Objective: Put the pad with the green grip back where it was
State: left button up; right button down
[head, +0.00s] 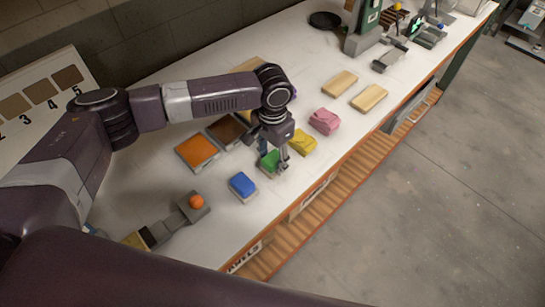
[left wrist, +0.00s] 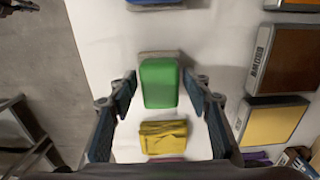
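The pad with the green grip (head: 269,163) stands on the white table in a row with a blue-grip pad (head: 243,187), a yellow-grip pad (head: 302,143) and a pink-grip pad (head: 323,121). My left gripper (head: 273,160) is down over the green pad. In the left wrist view the fingers of my left gripper (left wrist: 163,95) are open, one on each side of the green grip (left wrist: 158,83), with gaps showing. The yellow pad (left wrist: 163,138) and blue pad (left wrist: 155,2) also show there. My right gripper is out of view.
Orange (head: 197,152) and brown (head: 227,130) framed trays lie behind the pads. Two wooden blocks (head: 340,84) lie farther right. A grey block with an orange ball (head: 196,202) is at the near left. The table's front edge is close to the pads.

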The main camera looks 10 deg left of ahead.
aim_at(273, 158)
pick_arm(q)
jog(key=shift+r, duration=0.15)
jog(key=shift+r, duration=0.3)
notch_tip(273, 158, up, 12)
jog(key=b, duration=0.3)
jog(key=shift+f, duration=0.25)
